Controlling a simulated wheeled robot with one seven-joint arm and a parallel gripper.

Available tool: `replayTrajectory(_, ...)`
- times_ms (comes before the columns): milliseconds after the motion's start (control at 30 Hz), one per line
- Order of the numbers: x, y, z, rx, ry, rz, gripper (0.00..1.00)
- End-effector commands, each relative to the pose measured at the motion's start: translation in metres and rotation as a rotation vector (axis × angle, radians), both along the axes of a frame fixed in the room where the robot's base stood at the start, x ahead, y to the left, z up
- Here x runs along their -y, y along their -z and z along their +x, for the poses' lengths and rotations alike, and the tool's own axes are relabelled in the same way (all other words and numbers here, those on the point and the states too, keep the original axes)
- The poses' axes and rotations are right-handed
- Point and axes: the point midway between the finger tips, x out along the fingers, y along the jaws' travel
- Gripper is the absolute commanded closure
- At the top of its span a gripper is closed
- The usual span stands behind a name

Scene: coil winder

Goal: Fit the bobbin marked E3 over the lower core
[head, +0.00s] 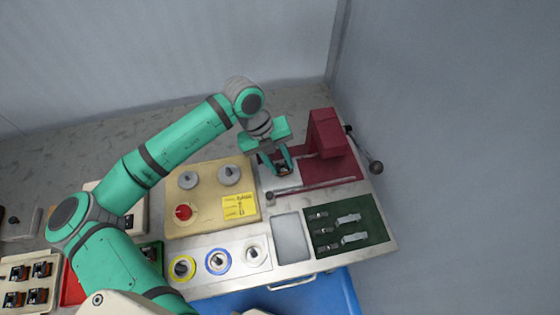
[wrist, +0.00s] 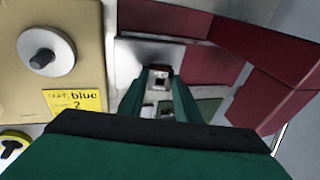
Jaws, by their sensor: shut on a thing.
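My gripper (head: 283,167) is over the grey bed in front of the dark red press (head: 327,135). It is shut on a small dark bobbin (head: 283,170), with some brown showing. In the wrist view the bobbin (wrist: 159,76) sits between the fingertips, with a pale top and a dark square opening. Its E3 mark cannot be read. I cannot make out the lower core, and whether the bobbin touches anything below is hidden.
A beige panel (head: 212,215) with grey knobs, a red button and a yellow note (head: 239,207) is left of the press. A dark green mat (head: 345,245) holds metal parts. A tray (head: 12,261) of several bobbins is far left. A lever (head: 374,166) sticks out right.

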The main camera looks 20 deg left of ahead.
Motion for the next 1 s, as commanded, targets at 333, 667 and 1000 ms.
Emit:
replayTrajectory(333,0.0,0.006,0.0,0.0,0.0,0.0,0.53)
replayTrajectory(667,0.0,0.006,0.0,-0.001,0.0,-0.001,0.48)
replayTrajectory(1000,-0.013,-0.034,-0.001,0.002,-0.002,0.0,0.48)
